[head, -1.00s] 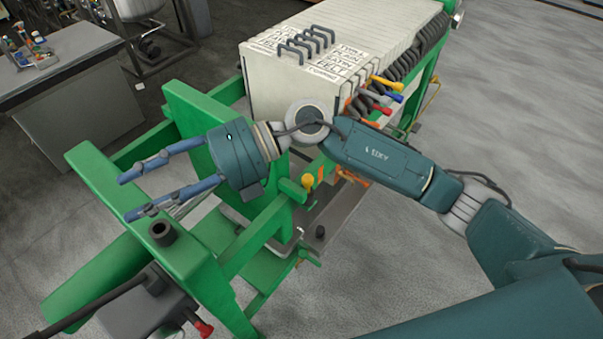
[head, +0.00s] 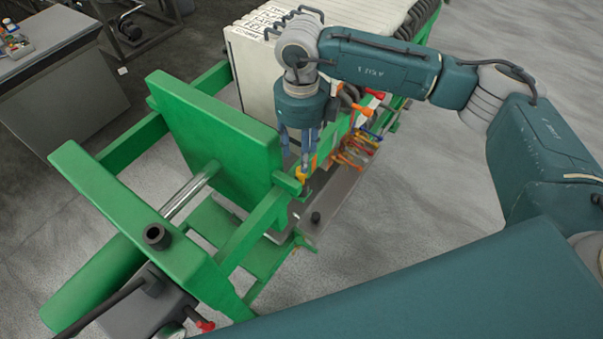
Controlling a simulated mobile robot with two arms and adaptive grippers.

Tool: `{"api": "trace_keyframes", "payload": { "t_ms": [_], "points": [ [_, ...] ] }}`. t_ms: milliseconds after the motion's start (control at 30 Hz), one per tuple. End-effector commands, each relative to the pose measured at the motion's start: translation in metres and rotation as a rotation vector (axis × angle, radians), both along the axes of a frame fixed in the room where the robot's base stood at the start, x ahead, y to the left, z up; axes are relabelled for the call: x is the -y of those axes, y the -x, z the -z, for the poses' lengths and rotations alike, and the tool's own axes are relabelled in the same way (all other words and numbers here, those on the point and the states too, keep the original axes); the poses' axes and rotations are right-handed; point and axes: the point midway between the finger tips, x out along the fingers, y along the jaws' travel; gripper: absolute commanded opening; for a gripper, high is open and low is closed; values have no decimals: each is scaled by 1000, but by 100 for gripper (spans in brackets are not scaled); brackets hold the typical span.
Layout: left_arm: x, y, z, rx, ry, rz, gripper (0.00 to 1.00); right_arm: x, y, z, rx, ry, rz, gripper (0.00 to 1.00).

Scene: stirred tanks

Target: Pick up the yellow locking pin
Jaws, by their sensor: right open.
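The yellow locking pin (head: 302,174) stands at the side rail of the green press frame (head: 262,222), near the front of the white plate stack. Only part of its yellow top shows. My right gripper (head: 303,164) points down from above, with its blue fingers open and their tips at the pin's top. The fingers partly hide the pin, and I cannot tell whether they touch it. My left gripper is not in view.
The white plate stack (head: 250,68) stands right behind my right wrist. Several coloured handles (head: 354,150) hang along its side, close to the right of the gripper. A grey bench (head: 50,75) is at the upper left. Grey floor lies open on the right.

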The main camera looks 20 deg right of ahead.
Motion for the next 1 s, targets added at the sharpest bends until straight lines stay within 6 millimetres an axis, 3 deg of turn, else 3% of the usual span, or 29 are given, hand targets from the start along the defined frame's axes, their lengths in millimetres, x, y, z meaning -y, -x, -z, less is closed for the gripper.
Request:
{"api": "trace_keyframes", "payload": {
  "t_ms": [233, 400, 633, 667, 867, 1000],
  "points": [
    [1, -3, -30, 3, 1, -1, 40, 0, 6, 28, -5, 1, 0, 45],
    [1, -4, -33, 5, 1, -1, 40, 0, 4, 49, -1, -1, -1, 45],
    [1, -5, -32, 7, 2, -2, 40, -1, 4, 52, 0, -1, -2, 45],
    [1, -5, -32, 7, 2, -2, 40, -1, 4, 52, 0, -1, -2, 43],
    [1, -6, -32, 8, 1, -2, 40, -1, 4, 52, 0, -1, -2, 3],
    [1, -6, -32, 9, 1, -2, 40, -1, 4, 52, 1, -1, -2, 0]
  ]
}}
